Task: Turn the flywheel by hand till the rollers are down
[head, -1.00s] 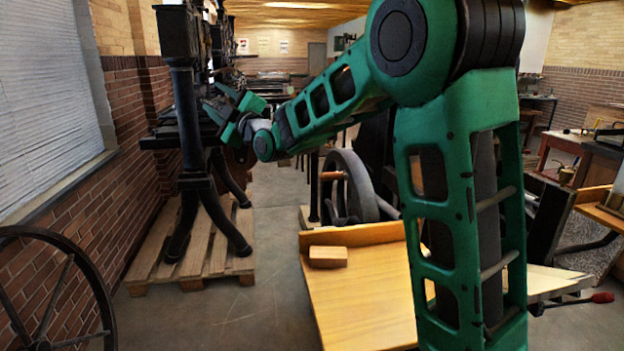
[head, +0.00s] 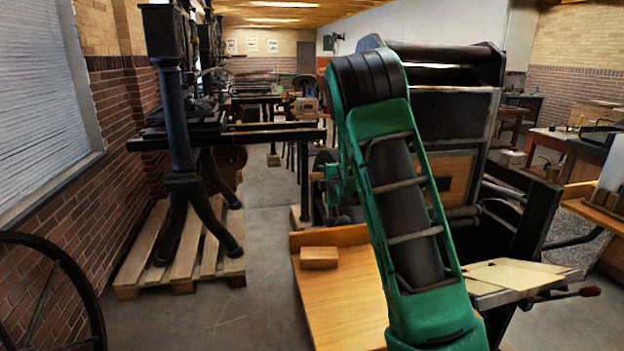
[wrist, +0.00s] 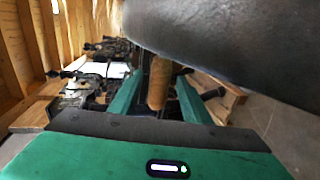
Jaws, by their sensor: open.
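A brown wooden handle (wrist: 159,72) shows in the wrist view, between the two green fingers of my gripper (wrist: 160,92). The fingers are open on either side of it, and I cannot tell whether either touches it. A large dark curved surface (wrist: 235,40), perhaps the wheel rim, fills the upper right of the wrist view. Dark roller-like bars (head: 440,54) lie across the top of the press; which are the inking rollers I cannot tell.
A wooden board (head: 345,295) with a small wooden block (head: 319,257) is in front of the press. Paper sheets (head: 512,275) lie on a board to its right. Another press (head: 180,120) stands on a pallet (head: 150,245) at left. Floor between is clear.

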